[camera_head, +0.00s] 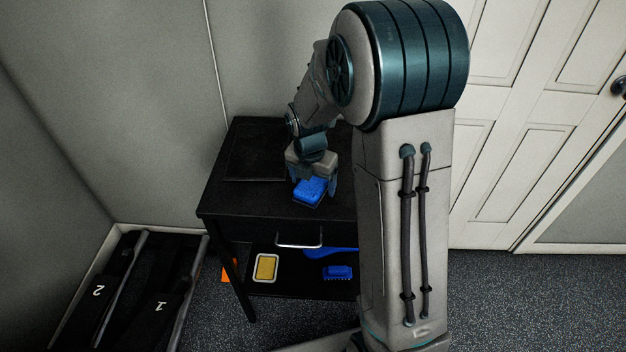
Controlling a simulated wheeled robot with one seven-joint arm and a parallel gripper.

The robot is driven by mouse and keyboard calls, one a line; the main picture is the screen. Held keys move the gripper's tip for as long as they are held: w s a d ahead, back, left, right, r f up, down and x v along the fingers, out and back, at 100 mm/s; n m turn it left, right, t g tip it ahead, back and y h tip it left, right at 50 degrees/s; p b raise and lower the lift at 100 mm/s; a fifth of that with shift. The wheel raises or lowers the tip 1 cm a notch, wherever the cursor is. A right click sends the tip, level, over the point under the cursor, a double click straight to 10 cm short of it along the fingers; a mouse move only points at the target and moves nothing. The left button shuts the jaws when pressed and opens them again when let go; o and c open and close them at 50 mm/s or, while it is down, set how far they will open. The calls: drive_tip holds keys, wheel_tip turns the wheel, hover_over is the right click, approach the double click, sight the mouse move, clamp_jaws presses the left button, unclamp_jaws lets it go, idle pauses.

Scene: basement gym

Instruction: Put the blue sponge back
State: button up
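The blue sponge (310,191) is at the front part of the black table top (258,196), with a dark lower layer showing along its near edge. My gripper (313,187) points down at it, with one finger at each side of the sponge. I cannot tell whether the fingers press on it, or whether it rests on the table top or is slightly above it. My arm hides the right part of the table.
A silver drawer handle (299,245) is on the table's front. The lower shelf holds a yellow item in a pale-rimmed dish (265,267) and a blue brush-like item (338,272). An orange object (229,271) is behind the table leg. Black numbered bays (128,300) lie left.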

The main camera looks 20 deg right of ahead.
sight(310, 184)
wheel_tip(310, 184, up, 11)
drive_tip(key=s+p, duration=0.1)
drive_tip(key=s+r+m+t, duration=0.1)
drive_tip(key=s+r+m, duration=0.1)
drive_tip(key=s+m, duration=1.7)
drive_tip(key=shift+s+a+r+m+y, duration=0.25)
drive_tip(key=shift+s+m+y, duration=0.15)
drive_tip(key=shift+m, duration=4.1)
